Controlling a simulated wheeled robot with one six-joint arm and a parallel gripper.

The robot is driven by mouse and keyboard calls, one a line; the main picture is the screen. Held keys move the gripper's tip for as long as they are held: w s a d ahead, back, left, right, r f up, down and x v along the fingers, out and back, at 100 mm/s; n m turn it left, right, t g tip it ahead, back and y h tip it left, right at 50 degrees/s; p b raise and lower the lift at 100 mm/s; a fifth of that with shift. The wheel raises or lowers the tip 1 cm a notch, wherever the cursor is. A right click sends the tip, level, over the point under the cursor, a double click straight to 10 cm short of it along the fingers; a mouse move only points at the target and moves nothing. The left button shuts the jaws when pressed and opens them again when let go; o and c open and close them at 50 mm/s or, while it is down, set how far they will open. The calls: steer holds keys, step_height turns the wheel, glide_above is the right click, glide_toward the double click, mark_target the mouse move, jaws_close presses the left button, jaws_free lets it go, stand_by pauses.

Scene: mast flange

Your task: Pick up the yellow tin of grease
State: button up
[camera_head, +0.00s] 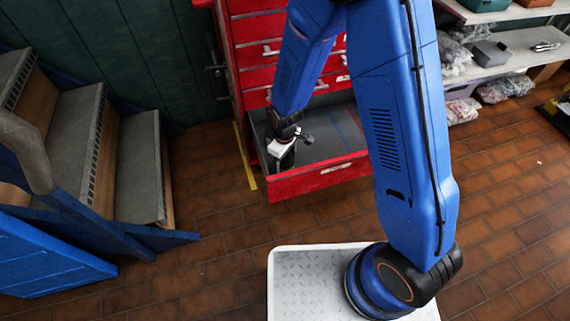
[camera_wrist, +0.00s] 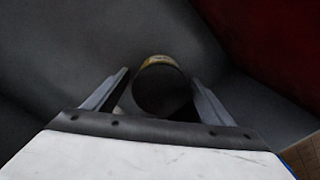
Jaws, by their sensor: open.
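The yellow tin of grease (camera_wrist: 161,88) shows in the wrist view as a dark round end with a thin yellow edge at its top. It sits inside the grey-lined open drawer (camera_head: 318,182). My gripper (camera_wrist: 162,82) is open, with one finger on each side of the tin. I cannot tell whether either finger touches it. In the head view my gripper (camera_head: 281,160) reaches down into the left part of the drawer. The tin cannot be made out there, hidden by my gripper and wrist.
The red cabinet (camera_head: 258,50) rises behind the open drawer. Grey steps (camera_head: 135,165) with a blue frame stand at the left. Shelves (camera_head: 500,65) with bagged items and boxes stand at the right. Brown tiled floor (camera_head: 225,235) is clear before the drawer.

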steer(key=c, duration=1.3)
steer(key=shift+c, duration=0.2)
